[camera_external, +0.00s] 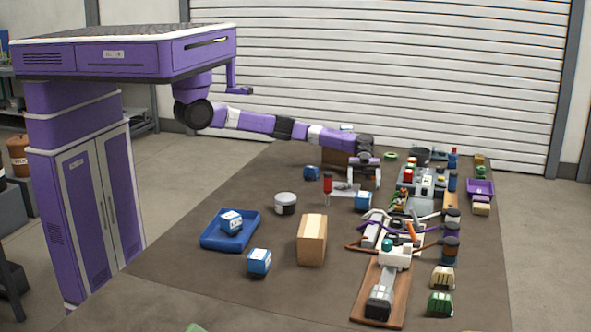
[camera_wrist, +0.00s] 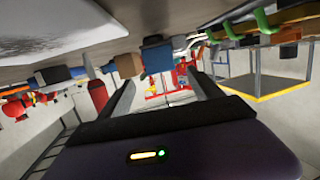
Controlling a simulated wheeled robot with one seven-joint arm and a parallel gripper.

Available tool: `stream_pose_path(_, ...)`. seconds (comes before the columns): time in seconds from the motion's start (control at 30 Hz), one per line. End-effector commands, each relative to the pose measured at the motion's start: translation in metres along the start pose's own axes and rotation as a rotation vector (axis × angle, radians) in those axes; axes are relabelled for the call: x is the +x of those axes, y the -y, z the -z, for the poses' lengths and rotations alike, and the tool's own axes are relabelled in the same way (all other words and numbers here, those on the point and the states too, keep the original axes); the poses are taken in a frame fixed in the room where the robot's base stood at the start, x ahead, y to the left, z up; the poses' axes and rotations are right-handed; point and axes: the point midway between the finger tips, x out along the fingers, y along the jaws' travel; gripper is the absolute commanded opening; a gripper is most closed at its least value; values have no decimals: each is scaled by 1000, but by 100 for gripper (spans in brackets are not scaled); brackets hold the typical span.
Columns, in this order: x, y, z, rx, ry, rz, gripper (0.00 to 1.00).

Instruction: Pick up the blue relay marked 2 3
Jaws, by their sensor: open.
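Several blue relays with white labels are on the table in the external view: one (camera_external: 311,172) at the back, one (camera_external: 363,201) near the middle, one (camera_external: 259,261) at the front left, and one (camera_external: 232,221) in a blue tray (camera_external: 213,243). The labels are too small to read, so I cannot tell which is marked 2 3. My gripper (camera_external: 364,181) is open and empty over the middle of the table, behind the middle relay. In the wrist view, my gripper (camera_wrist: 164,85) points across the upside-down tabletop, and a blue block (camera_wrist: 157,57) shows between the fingers.
A tan box (camera_external: 312,240) and a round grey-white canister (camera_external: 285,204) stand left of centre. A red item (camera_external: 327,184) stands left of my gripper. Pipes and wires crowd the right side, with a purple tray (camera_external: 481,187) beyond. The front left tabletop is mostly clear.

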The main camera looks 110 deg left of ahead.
Motion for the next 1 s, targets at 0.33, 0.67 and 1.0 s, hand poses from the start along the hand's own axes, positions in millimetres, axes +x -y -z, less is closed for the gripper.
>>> stream_pose_path(0.33,44,-1,1,0,0,-3,74)
stream_pose_path(0.67,47,-1,1,0,-1,-2,64)
stream_pose_path(1.0,47,-1,1,0,-1,-2,1)
